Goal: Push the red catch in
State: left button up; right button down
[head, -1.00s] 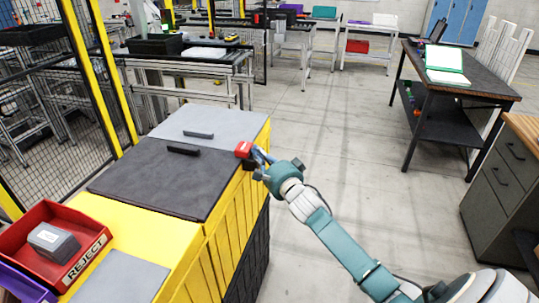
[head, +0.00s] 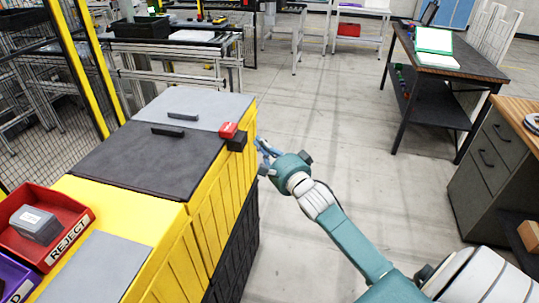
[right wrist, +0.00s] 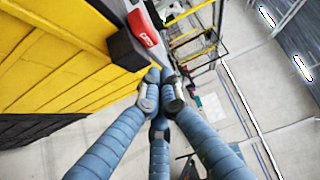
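The red catch (head: 228,130) sits on a black housing (head: 237,142) at the right edge of the yellow cabinet's top, beside the dark lid (head: 150,160). In the head view my right gripper (head: 262,148) is to the right of the housing, with a small gap between them. In the right wrist view the catch (right wrist: 146,28) and its housing (right wrist: 124,48) are just beyond the fingers. The blue fingers of this gripper (right wrist: 160,76) are drawn together at the tips, with nothing between them. My left gripper is out of view.
A light grey lid (head: 205,106) is behind the dark lid. A red REJECT bin (head: 75,212) with a grey block stands at the left. Open floor (head: 320,120) lies to the right, up to a dark workbench (head: 440,62) and a drawer cabinet (head: 500,160).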

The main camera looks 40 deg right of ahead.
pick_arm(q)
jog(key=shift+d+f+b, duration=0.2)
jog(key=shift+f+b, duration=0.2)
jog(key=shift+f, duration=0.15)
pick_arm(e)
jog(key=s, duration=0.4)
jog(key=shift+s+d+r, duration=0.1)
jog(key=shift+s, duration=0.25)
